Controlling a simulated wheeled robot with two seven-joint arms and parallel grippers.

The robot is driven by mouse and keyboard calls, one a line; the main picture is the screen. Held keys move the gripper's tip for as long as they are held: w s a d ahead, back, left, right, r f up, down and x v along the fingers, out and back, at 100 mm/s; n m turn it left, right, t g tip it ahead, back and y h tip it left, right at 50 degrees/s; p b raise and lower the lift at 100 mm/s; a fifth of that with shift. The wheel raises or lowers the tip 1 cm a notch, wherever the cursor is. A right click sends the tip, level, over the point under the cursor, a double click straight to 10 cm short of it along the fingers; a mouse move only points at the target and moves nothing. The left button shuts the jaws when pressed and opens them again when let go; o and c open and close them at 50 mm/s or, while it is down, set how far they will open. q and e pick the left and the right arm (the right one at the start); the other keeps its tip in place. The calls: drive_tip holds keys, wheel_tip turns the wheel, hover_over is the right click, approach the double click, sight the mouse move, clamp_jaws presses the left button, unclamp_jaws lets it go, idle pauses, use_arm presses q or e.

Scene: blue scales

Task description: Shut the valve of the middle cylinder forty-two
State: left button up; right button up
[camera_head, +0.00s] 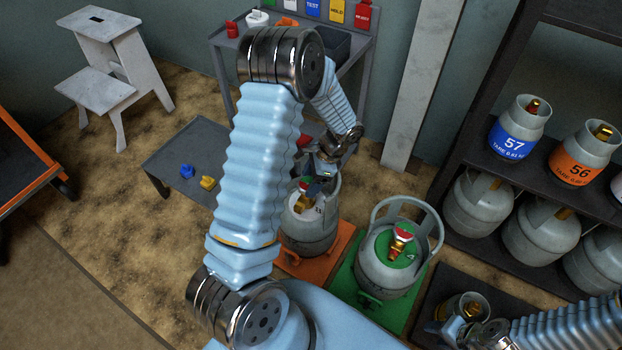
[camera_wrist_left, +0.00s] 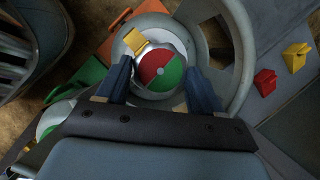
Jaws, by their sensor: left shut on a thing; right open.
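A grey cylinder (camera_head: 308,228) stands on the orange scale (camera_head: 292,263); its number cannot be read. My left gripper (camera_head: 318,176) is above it, hiding part of its top. In the left wrist view its fingers are shut on a round red-and-green handwheel (camera_wrist_left: 161,70), with a brass valve part (camera_wrist_left: 134,41) beside it. A second grey cylinder (camera_head: 385,270) with a green top and a partly visible "4" stands on the green scale (camera_head: 345,285), its red-topped brass valve (camera_head: 401,237) untouched. My right gripper (camera_head: 480,332) is open by a brass-valved cylinder (camera_head: 462,306) at the lower right.
A dark shelf (camera_head: 480,160) at right holds cylinders, including a blue-labelled 57 (camera_head: 510,143) and an orange-labelled 56 (camera_head: 573,168). A low table (camera_head: 190,150) bears a blue piece (camera_head: 187,171) and a yellow piece (camera_head: 208,183). A step stool (camera_head: 100,85) stands behind.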

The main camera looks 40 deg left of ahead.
use_arm(q)
drive_tip(key=o, duration=1)
drive_tip(key=shift+o, duration=0.2)
drive_tip(key=p+v, duration=0.1)
drive_tip(key=v, duration=1.3)
drive_tip(key=shift+f, duration=0.1)
